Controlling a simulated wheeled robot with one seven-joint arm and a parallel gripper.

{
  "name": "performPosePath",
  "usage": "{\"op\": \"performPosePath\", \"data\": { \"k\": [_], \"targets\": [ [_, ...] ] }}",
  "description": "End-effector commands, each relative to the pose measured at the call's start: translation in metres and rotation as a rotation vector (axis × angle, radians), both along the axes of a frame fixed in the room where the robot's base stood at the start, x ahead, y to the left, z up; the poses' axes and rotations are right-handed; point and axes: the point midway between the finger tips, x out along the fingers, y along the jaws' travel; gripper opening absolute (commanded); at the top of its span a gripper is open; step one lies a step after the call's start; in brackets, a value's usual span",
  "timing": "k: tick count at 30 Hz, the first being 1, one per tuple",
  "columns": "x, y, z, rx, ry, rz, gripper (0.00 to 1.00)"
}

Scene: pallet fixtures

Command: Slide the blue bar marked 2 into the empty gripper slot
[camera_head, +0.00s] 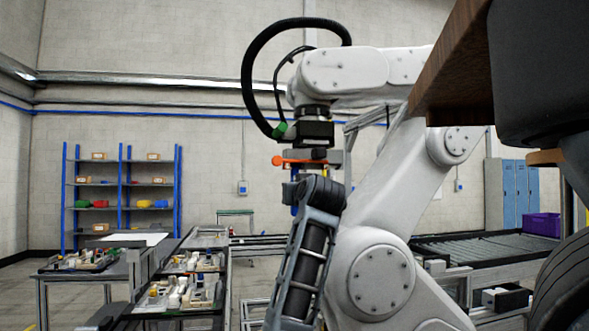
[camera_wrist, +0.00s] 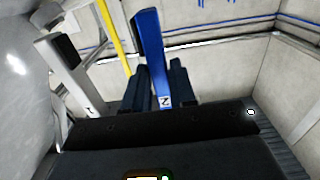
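The blue bar (camera_wrist: 149,40) stands between the two dark fingers of my gripper (camera_wrist: 158,88) in the wrist view. The fingers lie close on both sides of it, and the gripper looks shut on it. A small white label near its lower end reads like a 2, turned. A pale bar (camera_wrist: 75,75) with a black pad on top and a label like a 1 stands to the left, apart from it. In the head view the big white arm (camera_head: 380,280) ends in a dark tool (camera_head: 312,131) with an orange rod (camera_head: 300,161) below it. I cannot make out the empty slot.
A blue shelf (camera_head: 121,195) with boxes and coloured parts stands at the back left. Tables (camera_head: 80,275) with fixtures are at the lower left. A roller conveyor (camera_head: 480,248) with a purple crate (camera_head: 542,224) is on the right. A yellow pole (camera_wrist: 112,35) stands behind the blue bar.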

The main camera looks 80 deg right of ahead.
Motion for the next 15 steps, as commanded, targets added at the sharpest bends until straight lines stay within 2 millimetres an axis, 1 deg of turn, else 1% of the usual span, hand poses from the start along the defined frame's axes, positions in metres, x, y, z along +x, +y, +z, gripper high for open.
{"op": "performPosePath", "data": {
  "k": [1,6,15],
  "targets": [
    [0.0000,0.0000,0.0000,0.000,0.000,0.000,0.31],
    [0.0000,0.0000,-0.0001,0.000,0.000,0.000,0.47],
    [-0.0011,0.0021,-0.0007,0.000,0.001,0.000,0.48]
  ]
}}
